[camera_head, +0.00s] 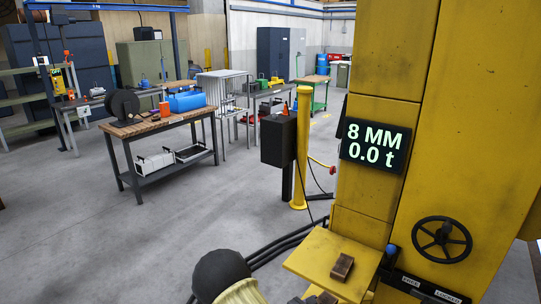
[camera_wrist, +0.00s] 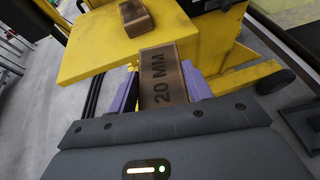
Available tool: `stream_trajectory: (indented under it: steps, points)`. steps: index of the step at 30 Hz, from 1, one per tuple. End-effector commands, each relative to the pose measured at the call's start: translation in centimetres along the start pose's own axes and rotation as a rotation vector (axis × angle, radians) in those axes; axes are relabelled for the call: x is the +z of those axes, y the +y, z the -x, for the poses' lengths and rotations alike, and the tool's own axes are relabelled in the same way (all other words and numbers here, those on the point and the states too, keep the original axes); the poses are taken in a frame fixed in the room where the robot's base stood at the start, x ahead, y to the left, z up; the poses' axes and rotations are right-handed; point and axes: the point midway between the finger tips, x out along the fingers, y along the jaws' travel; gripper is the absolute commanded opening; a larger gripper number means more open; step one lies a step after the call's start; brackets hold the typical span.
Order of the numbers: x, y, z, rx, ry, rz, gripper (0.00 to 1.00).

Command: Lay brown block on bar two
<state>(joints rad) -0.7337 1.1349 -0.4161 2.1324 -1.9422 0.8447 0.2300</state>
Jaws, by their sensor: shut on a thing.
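My gripper (camera_wrist: 160,88) is shut on a brown block (camera_wrist: 158,66) marked "20 MM", with a purple finger on each side. In the head view only a bit of this block (camera_head: 326,298) shows at the bottom edge, beside the yellow plate. A second brown block (camera_wrist: 136,17) lies on the flat yellow plate (camera_wrist: 90,58). It also shows in the head view (camera_head: 342,267), near the plate's right side. The held block is at the plate's near edge in the wrist view; I cannot tell whether they touch. I cannot tell which part is bar two.
A tall yellow machine (camera_head: 375,90) stands at the right with a display (camera_head: 375,146) reading "8 MM 0.0 t" and a black handwheel (camera_head: 441,240). A dark box (camera_head: 279,140) stands beside a yellow post (camera_head: 303,150). Black cables cross the floor. A workbench (camera_head: 155,124) stands farther left.

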Motion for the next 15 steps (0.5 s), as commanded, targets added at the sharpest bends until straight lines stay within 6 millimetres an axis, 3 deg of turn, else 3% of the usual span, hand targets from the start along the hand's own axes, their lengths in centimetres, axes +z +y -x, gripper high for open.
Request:
stream_trajectory:
  steps: [3,6,15]
  points:
    - [-2.6,-3.1,1.7,-0.060,0.000,-0.018,0.26]
    - [-3.6,-4.8,2.5,-0.093,-0.001,-0.034,0.26]
    - [-4.0,-5.1,3.2,-0.095,-0.001,-0.041,0.26]
